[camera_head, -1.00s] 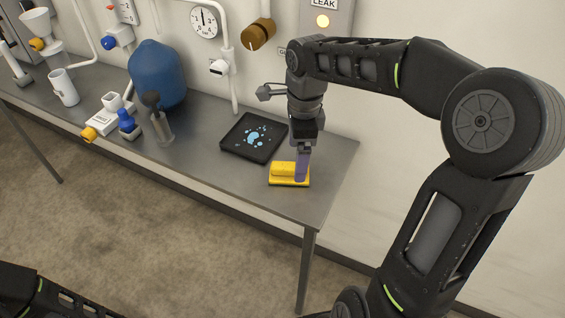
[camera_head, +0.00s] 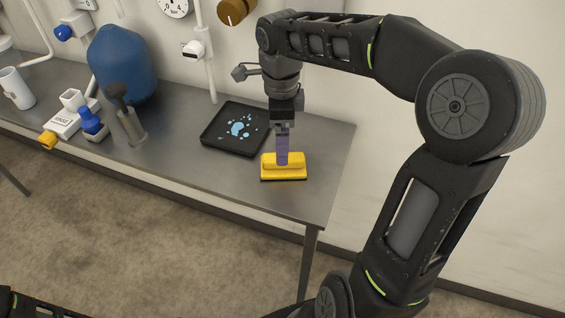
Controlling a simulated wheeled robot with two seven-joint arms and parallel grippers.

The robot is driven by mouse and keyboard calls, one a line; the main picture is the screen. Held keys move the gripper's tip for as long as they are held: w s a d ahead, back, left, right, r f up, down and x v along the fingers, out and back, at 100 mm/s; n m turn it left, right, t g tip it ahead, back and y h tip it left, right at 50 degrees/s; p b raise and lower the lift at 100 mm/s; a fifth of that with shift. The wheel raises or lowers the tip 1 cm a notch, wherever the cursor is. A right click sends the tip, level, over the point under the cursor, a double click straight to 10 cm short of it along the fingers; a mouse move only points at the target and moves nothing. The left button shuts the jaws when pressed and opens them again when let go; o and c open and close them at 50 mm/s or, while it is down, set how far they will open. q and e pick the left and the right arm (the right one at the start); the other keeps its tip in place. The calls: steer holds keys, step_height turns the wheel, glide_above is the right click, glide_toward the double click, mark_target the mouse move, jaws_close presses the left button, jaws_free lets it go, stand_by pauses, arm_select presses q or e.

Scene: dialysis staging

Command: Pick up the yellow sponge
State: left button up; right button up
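The yellow sponge (camera_head: 269,172) lies at the right end of the metal table, on a flat yellow base with a dark lower edge. My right gripper (camera_head: 283,159) points down over the middle of the sponge. Its purple fingers overlap the sponge's raised top in the picture. I see the fingers edge-on, so I cannot tell their gap or whether they touch or grip the sponge. The sponge appears to rest on the table. My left gripper is out of view; only a bit of that arm shows at the bottom left.
A black tray (camera_head: 208,139) with blue spots lies just left of the sponge. Farther left on the metal table (camera_head: 185,165) stand a grey dispenser (camera_head: 133,127), a blue tank (camera_head: 122,62) and a blue-topped bottle (camera_head: 92,124). The wall is close behind.

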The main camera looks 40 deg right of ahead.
steer(key=shift+f, duration=1.15)
steer(key=shift+s+d+f+p, duration=0.15)
steer(key=shift+f+p, duration=0.1)
steer(key=shift+f, duration=1.05)
steer(key=shift+s+a+f+p, duration=0.1)
steer(key=shift+f+p, duration=0.1)
steer(key=shift+f, duration=1.1)
steer(key=c, duration=1.6)
steer(key=shift+o, duration=0.2)
steer(key=shift+r, duration=0.15)
step_height(320, 180, up, 10)
steer(key=shift+f+b, duration=0.1)
steer(key=shift+b, duration=0.2)
